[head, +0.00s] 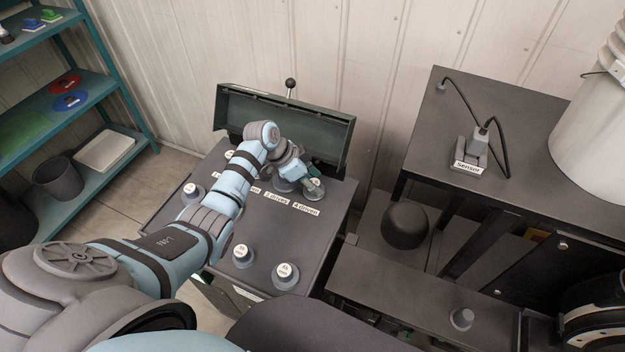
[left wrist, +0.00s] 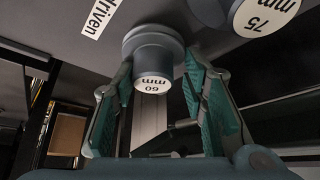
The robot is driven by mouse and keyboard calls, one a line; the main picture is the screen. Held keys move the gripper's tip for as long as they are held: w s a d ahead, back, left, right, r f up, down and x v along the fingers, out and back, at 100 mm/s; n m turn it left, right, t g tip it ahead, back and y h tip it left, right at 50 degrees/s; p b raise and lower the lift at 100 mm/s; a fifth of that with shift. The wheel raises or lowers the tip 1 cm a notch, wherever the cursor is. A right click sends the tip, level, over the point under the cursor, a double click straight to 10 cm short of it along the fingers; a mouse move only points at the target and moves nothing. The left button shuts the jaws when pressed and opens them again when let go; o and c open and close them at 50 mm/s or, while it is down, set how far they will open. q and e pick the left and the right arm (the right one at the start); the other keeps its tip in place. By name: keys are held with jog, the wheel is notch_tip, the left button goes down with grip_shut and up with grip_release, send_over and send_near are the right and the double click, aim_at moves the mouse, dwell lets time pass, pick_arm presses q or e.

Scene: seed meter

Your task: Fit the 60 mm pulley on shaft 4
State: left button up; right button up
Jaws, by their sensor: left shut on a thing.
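The 60 mm pulley (left wrist: 153,70) is a grey stepped disc with a white "60 mm" label; it also shows in the head view (head: 315,188). My left gripper (head: 308,180) is shut on it, with a teal-padded finger on either side in the left wrist view (left wrist: 160,92). The pulley is at the top of the dark cabinet (head: 330,222), behind the "4 driven" label (head: 306,209). Shaft 4 itself is hidden under the pulley. I cannot tell how far down the pulley sits. My right gripper is not in view.
A 75 mm pulley (left wrist: 263,14) is close beside the held one. Other labelled pulleys (head: 285,275) (head: 243,256) (head: 192,193) stand on the cabinet top. The raised green lid (head: 240,108) is behind. A sensor (head: 468,155) sits on the right table.

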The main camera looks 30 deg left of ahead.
pick_arm(q)
jog(key=shift+f, duration=0.15)
jog(key=o, duration=1.3)
jog(key=shift+c, duration=0.2)
jog(key=v, duration=1.2)
jog(key=shift+s, duration=0.1)
